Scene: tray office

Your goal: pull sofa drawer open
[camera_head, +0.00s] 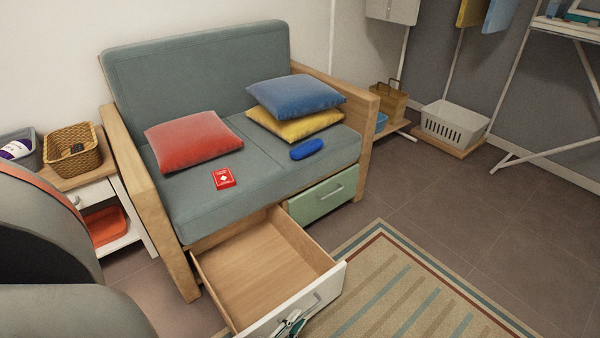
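The sofa (180,75) has two drawers under its seat. The left drawer (335,283) has a white front and stands pulled far out, and its bare wooden inside looks empty. Its metal handle (314,305) is on the front face. My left gripper (292,323) is small at the bottom edge of the picture, at the left part of this handle. Its fingers are too small and partly cut off, so I cannot tell whether they grip the handle. The right drawer (318,199) has a green front and is shut. My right gripper is not in view.
A striped rug (385,290) lies in front of the sofa. A side table (88,190) with a wicker basket (72,150) stands at left. Cushions, a red card box (223,179) and a blue case (310,149) lie on the seat.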

